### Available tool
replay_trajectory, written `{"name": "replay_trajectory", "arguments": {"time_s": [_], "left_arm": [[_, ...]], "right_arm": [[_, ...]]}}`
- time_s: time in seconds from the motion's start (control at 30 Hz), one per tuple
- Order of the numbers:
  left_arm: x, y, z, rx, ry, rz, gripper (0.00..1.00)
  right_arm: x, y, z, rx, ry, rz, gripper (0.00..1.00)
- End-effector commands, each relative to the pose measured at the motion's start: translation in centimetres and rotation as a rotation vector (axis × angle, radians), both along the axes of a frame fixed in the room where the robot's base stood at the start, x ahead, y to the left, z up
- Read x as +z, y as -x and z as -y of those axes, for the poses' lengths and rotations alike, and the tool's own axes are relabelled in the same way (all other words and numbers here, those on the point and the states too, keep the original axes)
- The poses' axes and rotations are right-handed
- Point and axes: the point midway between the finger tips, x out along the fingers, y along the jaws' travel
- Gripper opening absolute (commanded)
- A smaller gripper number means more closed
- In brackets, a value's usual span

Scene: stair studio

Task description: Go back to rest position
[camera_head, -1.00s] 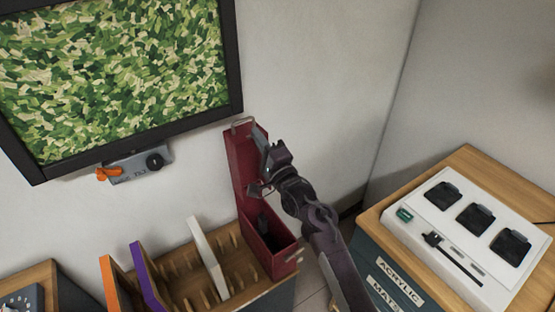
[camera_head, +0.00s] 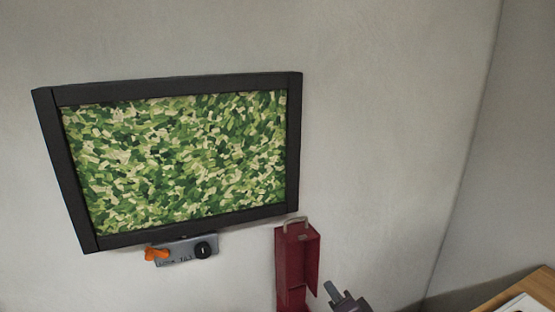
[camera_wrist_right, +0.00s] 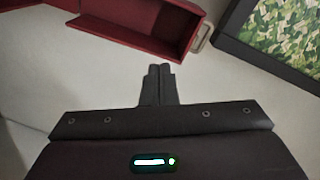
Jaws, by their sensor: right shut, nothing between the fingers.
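My right gripper (camera_head: 335,291) shows at the bottom of the head view, just right of the tall red holder. In the right wrist view its fingers (camera_wrist_right: 161,72) are together with nothing between them. The red holder (camera_head: 297,262) stands upright against the wall, apart from the fingers. In the right wrist view the red holder (camera_wrist_right: 140,22) lies beyond the fingertips. My left gripper is in neither view.
A black-framed green patterned picture (camera_head: 180,165) hangs on the wall. A small grey box (camera_head: 185,250) with an orange lever and black knob sits below it. A wooden top (camera_head: 540,288) shows at lower right. The wall around is clear.

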Motion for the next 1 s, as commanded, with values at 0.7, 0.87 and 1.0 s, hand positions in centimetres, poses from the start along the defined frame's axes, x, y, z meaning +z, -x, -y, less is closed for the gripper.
{"name": "replay_trajectory", "arguments": {"time_s": [0.7,0.87,1.0], "left_arm": [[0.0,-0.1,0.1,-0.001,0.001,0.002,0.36],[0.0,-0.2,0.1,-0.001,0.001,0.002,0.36],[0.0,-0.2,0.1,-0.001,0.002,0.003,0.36]], "right_arm": [[-8.8,22.4,5.4,0.505,1.095,-0.740,0.00],[-8.6,26.1,5.8,0.650,1.169,-0.815,0.00],[-12.4,24.8,5.6,0.648,1.162,-0.822,0.00]]}}
